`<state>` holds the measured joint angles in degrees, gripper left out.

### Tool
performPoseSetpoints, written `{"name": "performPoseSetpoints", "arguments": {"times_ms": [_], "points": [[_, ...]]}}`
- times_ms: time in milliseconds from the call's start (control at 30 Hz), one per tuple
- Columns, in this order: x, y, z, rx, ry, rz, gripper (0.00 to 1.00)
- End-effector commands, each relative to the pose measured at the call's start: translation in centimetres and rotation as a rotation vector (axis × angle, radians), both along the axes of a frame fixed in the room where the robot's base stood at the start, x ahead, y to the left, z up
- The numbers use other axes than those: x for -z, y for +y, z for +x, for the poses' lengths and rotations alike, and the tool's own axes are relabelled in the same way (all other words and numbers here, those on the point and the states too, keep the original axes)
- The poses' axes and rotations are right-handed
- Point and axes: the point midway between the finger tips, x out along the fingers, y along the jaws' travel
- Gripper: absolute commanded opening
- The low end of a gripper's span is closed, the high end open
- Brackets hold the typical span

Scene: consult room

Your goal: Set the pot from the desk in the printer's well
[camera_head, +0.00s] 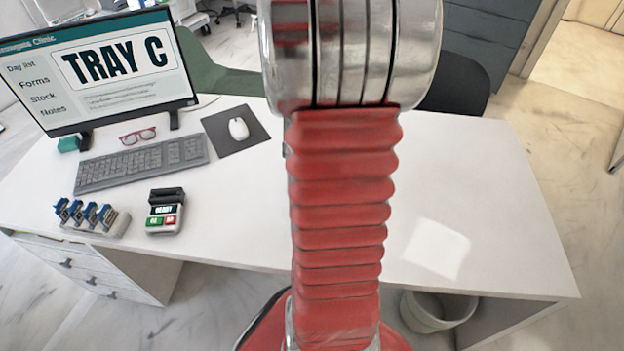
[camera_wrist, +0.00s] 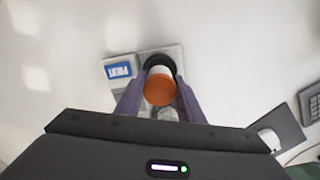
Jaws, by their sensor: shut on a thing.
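In the wrist view my gripper (camera_wrist: 160,86) has its two purple fingers shut on the pot (camera_wrist: 159,91), which has an orange end toward the camera and a white body beyond it. The printer (camera_wrist: 118,71), a pale block with a blue PRINT label, lies just beyond the pot. Its dark round well (camera_wrist: 157,59) shows around the pot's far end. I cannot tell whether the pot is above the well or partly inside it. In the head view my red arm hides the gripper, pot and printer.
The white desk (camera_head: 455,185) holds a screen (camera_head: 120,65) reading TRAY C, a keyboard (camera_head: 140,165), a mouse (camera_head: 238,129), red glasses (camera_head: 138,136), a card terminal (camera_head: 165,211) and a rack (camera_head: 95,218) of blue-topped items. The desk's right side is clear. A bin (camera_head: 437,309) stands below.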

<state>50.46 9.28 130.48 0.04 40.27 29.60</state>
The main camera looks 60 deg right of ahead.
Motion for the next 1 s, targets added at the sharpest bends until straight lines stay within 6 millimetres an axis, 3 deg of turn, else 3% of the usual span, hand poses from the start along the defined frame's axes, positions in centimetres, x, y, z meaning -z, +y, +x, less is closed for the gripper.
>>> {"name": "performPoseSetpoints", "arguments": {"times_ms": [300,1000], "points": [[1.3,0.0,0.0,0.0,0.0,0.0,0.13],[1.3,0.0,-0.1,0.001,-0.001,-0.001,0.13]]}}
